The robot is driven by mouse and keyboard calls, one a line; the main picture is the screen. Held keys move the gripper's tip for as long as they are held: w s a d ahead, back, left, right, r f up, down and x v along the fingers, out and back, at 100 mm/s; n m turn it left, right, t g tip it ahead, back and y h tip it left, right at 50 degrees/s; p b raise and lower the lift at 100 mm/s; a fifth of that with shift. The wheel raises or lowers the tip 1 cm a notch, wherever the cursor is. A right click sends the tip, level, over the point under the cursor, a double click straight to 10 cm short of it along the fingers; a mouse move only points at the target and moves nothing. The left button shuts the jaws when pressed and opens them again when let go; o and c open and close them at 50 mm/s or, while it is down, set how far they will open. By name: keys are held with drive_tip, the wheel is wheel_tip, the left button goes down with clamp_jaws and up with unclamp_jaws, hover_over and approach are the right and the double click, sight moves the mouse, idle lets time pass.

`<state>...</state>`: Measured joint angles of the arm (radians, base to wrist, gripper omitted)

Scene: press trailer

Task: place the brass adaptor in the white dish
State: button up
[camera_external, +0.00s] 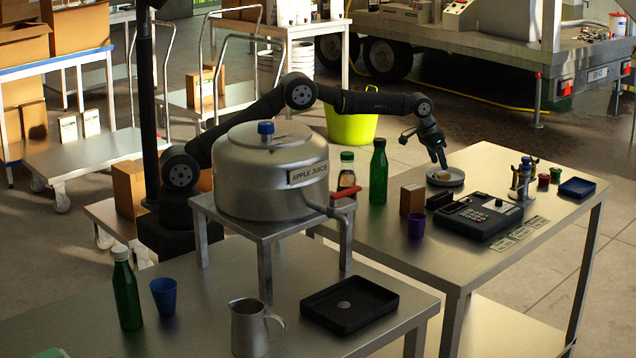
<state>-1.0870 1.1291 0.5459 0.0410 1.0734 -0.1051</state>
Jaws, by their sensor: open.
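The white dish (459,182) sits on the right-hand steel table, near its far left edge. A small yellowish piece, which looks like the brass adaptor (443,176), shows inside the dish's rim. My gripper (442,166) points down just above the dish and this piece. The gripper is open. Its fingertips are small and dark here, so I cannot tell whether they touch the piece.
A black card terminal (478,216) stands in front of the dish, with a brown box (412,199) and purple cup (416,226) to the left. A green bottle (378,172) stands further left. A blue tray (577,188) lies at the right end.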

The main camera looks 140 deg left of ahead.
sight(441, 173)
drive_tip(key=v, duration=0.9)
drive_tip(key=shift+r, duration=0.4)
drive_tip(key=shift+d+f, duration=0.1)
drive_tip(key=x, duration=1.1)
drive_tip(key=shift+f, duration=1)
drive_tip(key=shift+r, duration=0.35)
drive_tip(key=shift+f, duration=0.1)
